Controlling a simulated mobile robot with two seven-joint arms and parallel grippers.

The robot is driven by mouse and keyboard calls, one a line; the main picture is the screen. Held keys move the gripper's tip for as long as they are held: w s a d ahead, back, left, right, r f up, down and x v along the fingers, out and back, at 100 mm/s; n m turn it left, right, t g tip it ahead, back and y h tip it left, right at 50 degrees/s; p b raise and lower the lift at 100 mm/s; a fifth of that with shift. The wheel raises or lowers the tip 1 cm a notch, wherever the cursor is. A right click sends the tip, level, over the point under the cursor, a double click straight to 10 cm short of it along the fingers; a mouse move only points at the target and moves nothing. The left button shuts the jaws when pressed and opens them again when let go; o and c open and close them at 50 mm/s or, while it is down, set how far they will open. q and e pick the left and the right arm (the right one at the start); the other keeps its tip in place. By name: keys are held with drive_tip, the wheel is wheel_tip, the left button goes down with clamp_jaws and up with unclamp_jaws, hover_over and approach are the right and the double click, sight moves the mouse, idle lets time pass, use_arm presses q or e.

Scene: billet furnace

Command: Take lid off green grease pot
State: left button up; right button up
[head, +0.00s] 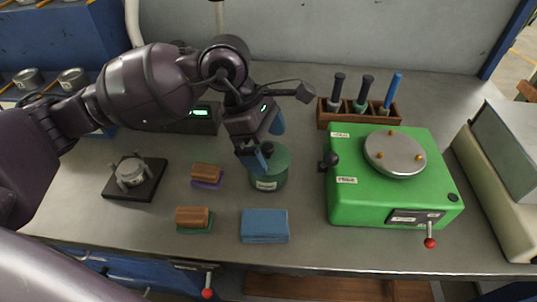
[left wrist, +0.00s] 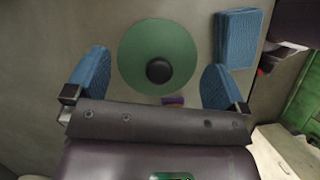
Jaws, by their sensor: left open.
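The green grease pot (head: 270,178) stands upright on the grey bench in the middle of the head view, with a label on its front. Its round green lid (left wrist: 143,50) with a black knob (left wrist: 159,71) is on it, seen from above in the left wrist view. My left gripper (head: 265,140) is open above the pot, its two blue finger pads (left wrist: 155,82) to either side of the lid, not closed on the knob. The gripper partly hides the lid in the head view. My right gripper is not in view.
Right of the pot stands a green machine (head: 392,195) with a round metal plate, and behind it a wooden rack (head: 358,116) of handled tools. In front lie a blue block (head: 264,226) and two wooden-backed brushes (head: 193,217). A black-based fixture (head: 134,180) is at left.

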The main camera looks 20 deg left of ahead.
use_arm(q)
drive_tip(key=shift+d+f, duration=0.3)
drive_tip(key=shift+f, duration=0.3)
drive_tip(key=shift+c, duration=0.3)
drive_tip(key=c, duration=0.5)
drive_tip(key=shift+r, duration=0.1)
